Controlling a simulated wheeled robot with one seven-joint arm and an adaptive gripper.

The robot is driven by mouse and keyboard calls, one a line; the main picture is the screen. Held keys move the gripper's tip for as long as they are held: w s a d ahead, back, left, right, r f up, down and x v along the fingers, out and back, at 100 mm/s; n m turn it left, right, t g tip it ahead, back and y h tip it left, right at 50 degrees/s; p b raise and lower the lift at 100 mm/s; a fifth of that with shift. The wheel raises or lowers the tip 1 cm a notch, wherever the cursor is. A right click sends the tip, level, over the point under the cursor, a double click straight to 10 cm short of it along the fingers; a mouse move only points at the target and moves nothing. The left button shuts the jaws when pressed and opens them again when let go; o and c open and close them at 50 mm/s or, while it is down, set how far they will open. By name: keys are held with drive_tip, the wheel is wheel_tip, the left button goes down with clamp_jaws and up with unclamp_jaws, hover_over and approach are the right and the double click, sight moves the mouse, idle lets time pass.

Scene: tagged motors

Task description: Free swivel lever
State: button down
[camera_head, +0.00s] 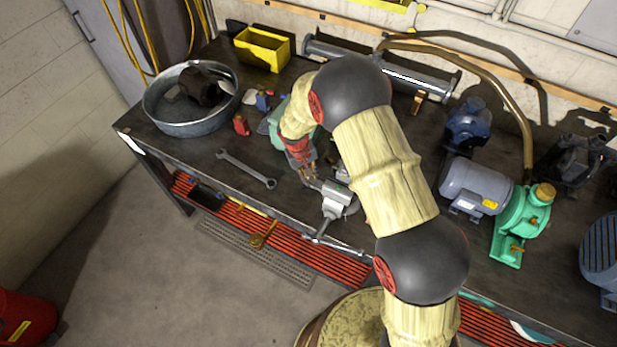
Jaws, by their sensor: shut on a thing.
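A grey bench vise (335,197) stands near the front edge of the dark workbench, with its long handle bar (338,246) at the bench front. My gripper (309,180) points down at the left side of the vise, close against it. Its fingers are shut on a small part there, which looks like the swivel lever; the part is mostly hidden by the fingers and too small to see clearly. My arm covers the right and back of the vise.
A wrench (246,169) lies left of the gripper. A round metal tub (165,112) and yellow bin (263,50) stand at the back left. A grey motor (474,187) and green pump (522,222) stand right of my arm. Red slatted shelving (335,263) runs below the bench.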

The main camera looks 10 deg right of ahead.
drive_tip(key=n, duration=0.4)
drive_tip(key=shift+d+n+t, duration=0.3)
drive_tip(key=shift+t, duration=0.1)
drive_tip(key=shift+w+d+n+y+p, duration=0.15)
drive_tip(key=shift+n+y, duration=0.1)
drive_tip(key=shift+n, duration=0.6)
drive_tip(key=shift+d+n+y+p, duration=0.15)
drive_tip(key=shift+n+y, duration=0.1)
drive_tip(key=shift+n, duration=0.6)
drive_tip(key=shift+a, duration=0.1)
drive_tip(key=c, duration=1.7)
unclamp_jaws()
drive_tip(key=shift+r, duration=0.1)
drive_tip(key=r, duration=0.4)
drive_tip(key=s+r, duration=0.1)
drive_tip(key=r, duration=0.2)
drive_tip(key=s+a+r, duration=0.1)
drive_tip(key=r, duration=0.3)
drive_tip(key=shift+a+r, duration=0.1)
drive_tip(key=shift+r, duration=0.2)
